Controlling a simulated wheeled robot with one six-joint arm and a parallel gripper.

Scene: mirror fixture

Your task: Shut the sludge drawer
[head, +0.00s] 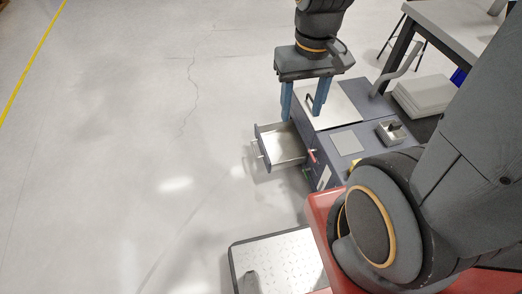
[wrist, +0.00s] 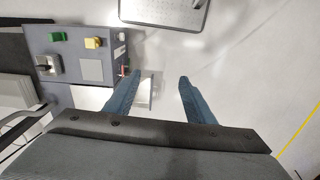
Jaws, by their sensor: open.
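The sludge drawer (head: 284,148) is pulled out of the left side of a grey-blue cabinet (head: 345,128). It is a light metal tray with a dark rim, and its front faces left in the head view. My gripper (head: 302,114) points down with its two blue fingers apart and nothing between them. It hangs above the cabinet's left edge, near the drawer's inner end. In the wrist view, part of the drawer (wrist: 146,92) shows beside the left finger, which hides the rest. The gap between finger and drawer is hard to judge.
A red lever (head: 313,157) sticks out beside the drawer. A metal lid with a dark handle (head: 310,99) and a switch box (head: 391,131) are on the cabinet top. A treadplate platform (head: 278,264) lies in front. The floor left of the drawer is clear.

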